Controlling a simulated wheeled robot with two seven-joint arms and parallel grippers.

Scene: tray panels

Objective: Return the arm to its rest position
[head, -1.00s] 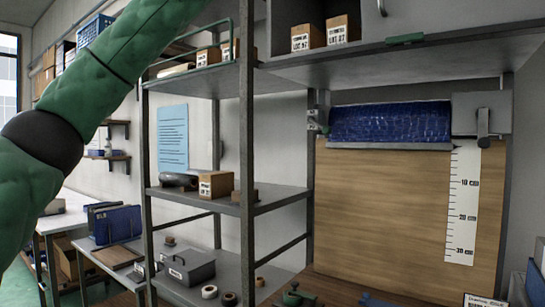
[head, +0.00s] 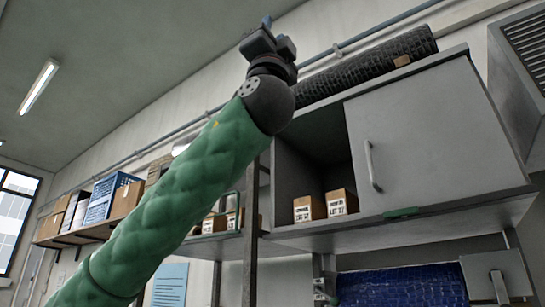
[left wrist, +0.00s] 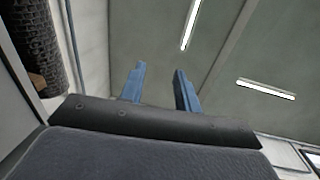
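My left arm, in a green quilted sleeve, comes in from the left in the head view and reaches up. My left gripper (head: 268,40) is raised high in front of the upper wall, near the top of the cabinet. In the left wrist view my left gripper (left wrist: 160,88) points toward the ceiling. Its two blue fingers stand apart with nothing between them. My right gripper is in neither view.
A grey wall cabinet (head: 425,140) with an open bay holds two small boxes (head: 325,206). A dark textured roll (head: 375,63) lies on top, close to my left gripper. A shelf with a blue crate (head: 108,197) is at the left. Ceiling lamps (head: 38,87) hang above.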

